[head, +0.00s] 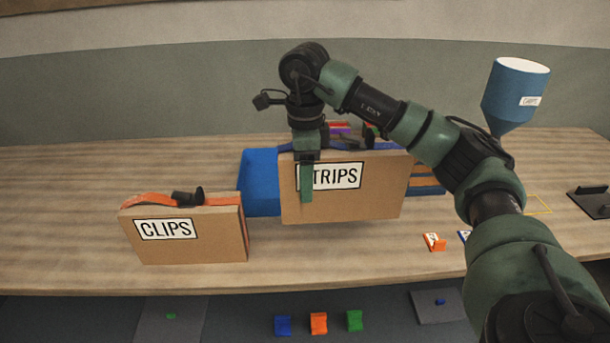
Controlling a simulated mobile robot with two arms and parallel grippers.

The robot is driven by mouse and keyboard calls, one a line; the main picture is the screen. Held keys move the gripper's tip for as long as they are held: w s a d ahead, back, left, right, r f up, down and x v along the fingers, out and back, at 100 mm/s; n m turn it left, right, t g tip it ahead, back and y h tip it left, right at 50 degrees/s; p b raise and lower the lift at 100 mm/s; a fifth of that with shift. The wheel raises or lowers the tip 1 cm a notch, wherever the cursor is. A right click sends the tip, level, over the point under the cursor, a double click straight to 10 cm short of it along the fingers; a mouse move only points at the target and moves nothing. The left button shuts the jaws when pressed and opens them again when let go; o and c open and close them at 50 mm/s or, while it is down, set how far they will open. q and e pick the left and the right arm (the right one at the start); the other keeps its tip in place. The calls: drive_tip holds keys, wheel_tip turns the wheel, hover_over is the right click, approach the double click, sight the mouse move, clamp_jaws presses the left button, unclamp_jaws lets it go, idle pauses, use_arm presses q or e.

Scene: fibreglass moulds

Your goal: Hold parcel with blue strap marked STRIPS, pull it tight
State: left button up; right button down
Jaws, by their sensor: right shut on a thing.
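The brown parcel marked STRIPS (345,205) is upright near the middle of the table in the head view. Its blue strap (388,148) shows along the top edge, partly hidden by my arm. My right gripper (307,180) comes down over the parcel's top left part and is shut on it. One green finger lies on the front face and covers the letter S; the other finger is hidden behind. I cannot tell whether the parcel's bottom touches the table. My left gripper is not in view.
A smaller CLIPS parcel (190,247) with an orange strap stands at left. A blue panel (260,185) is just behind the STRIPS parcel. A blue funnel-shaped container (513,100) is at right. The table's far left is clear.

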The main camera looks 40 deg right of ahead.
drive_tip(key=shift+f+b, duration=4.05)
drive_tip(key=shift+f, duration=2.3)
drive_tip(key=shift+s+a+f, duration=0.1)
drive_tip(key=shift+a+f, duration=0.05)
drive_tip(key=shift+f, duration=0.05)
drive_tip(key=c, duration=0.7)
unclamp_jaws()
drive_tip(key=shift+c, duration=0.2)
drive_tip(key=o, duration=0.5)
drive_tip(key=shift+r, duration=0.15)
wheel_tip(320, 180, up, 12)
drive_tip(key=shift+f, duration=0.1)
